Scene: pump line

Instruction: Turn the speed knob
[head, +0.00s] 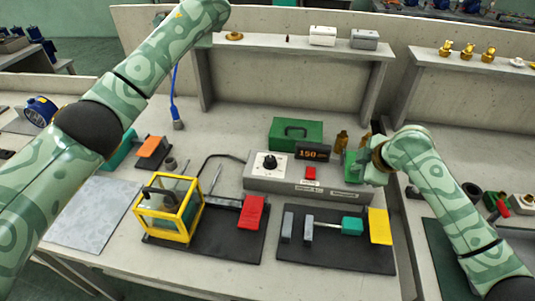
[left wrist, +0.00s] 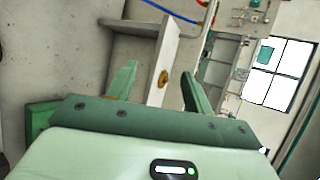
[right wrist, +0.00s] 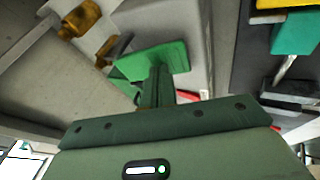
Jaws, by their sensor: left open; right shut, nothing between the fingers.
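The speed knob (head: 270,161) is a black knob on a white dial, on the left part of the grey control box (head: 290,186). A display (head: 313,152) reading 150 and a red button (head: 310,173) sit to its right. My right gripper (head: 362,166) is at the box's right end, apart from the knob; its fingers (right wrist: 158,85) are shut and empty. A green panel shows just beyond them in the right wrist view (right wrist: 165,60). My left gripper (left wrist: 158,78) is open and empty, raised towards the back shelf; the head view cuts it off. Neither wrist view shows the knob.
A yellow-framed guard (head: 168,208) and a red plate (head: 252,211) are in front left. A yellow plate (head: 379,226) lies in front right. A blue cable (head: 174,95) hangs behind.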

